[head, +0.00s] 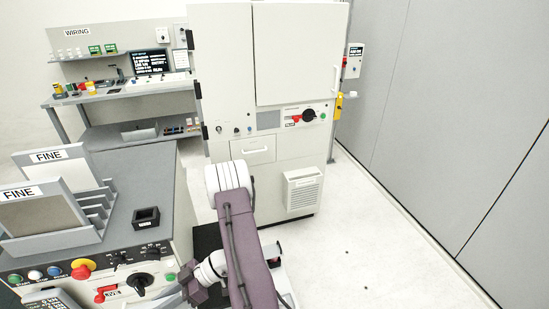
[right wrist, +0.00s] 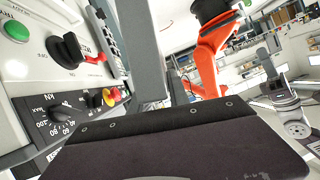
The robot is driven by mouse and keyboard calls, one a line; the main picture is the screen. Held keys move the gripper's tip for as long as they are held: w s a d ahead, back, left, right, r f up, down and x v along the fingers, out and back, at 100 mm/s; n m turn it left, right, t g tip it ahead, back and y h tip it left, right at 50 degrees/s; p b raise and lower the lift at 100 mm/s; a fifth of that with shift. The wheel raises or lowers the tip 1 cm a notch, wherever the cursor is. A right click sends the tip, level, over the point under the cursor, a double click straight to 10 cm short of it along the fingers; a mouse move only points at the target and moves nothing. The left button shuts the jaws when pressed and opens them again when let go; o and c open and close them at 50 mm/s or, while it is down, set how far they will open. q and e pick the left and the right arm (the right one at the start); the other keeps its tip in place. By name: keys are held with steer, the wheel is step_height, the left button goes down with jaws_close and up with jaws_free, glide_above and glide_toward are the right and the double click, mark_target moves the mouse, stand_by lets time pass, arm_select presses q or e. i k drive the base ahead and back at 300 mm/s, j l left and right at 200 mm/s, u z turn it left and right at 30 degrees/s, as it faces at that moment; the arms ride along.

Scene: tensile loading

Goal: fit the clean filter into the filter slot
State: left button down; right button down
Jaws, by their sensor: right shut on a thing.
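Two grey-framed filters marked FINE stand in a slotted grey rack (head: 92,238) at the left of the head view, a rear filter (head: 50,175) and a front filter (head: 35,222) with a brownish panel. In the right wrist view a plain grey upright piece (right wrist: 148,50) rises behind my dark gripper body. I cannot identify a filter slot. My left gripper is not in view.
A grey console (head: 150,262) with knobs and buttons stands close left of my right arm. A small black holder (head: 146,217) sits on its top. A white cabinet (head: 221,70) with a louvred vent (head: 303,190) stands ahead. The floor (head: 375,235) to the right is clear.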

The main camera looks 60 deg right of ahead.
mark_target(303, 193)
steer(key=z, duration=0.6)
steer(key=i+z, duration=0.1)
steer(key=z, duration=0.5)
steer(key=j+z, duration=0.1)
steer(key=z, duration=1.15)
steer(key=j+z, duration=0.15)
steer(key=z, duration=1.05)
steer(key=j+z, duration=0.1)
steer(key=z, duration=0.5)
steer(key=k+z, duration=0.1)
steer(key=z, duration=0.5)
steer(key=k+z, duration=0.1)
steer(key=z, duration=0.15)
steer(key=k+j+z, duration=0.1)
steer(key=z, duration=0.2)
steer(key=u, duration=0.5)
steer(key=k+j+u, duration=0.1)
steer(key=u, duration=0.4)
steer(key=j+u, duration=0.15)
steer(key=u, duration=0.3)
steer(key=j+u, duration=0.1)
steer(key=u, duration=0.4)
steer(key=j+u, duration=0.15)
steer(key=u, duration=0.35)
steer(key=j+u, duration=0.1)
steer(key=u, duration=0.4)
steer(key=k+j, duration=0.05)
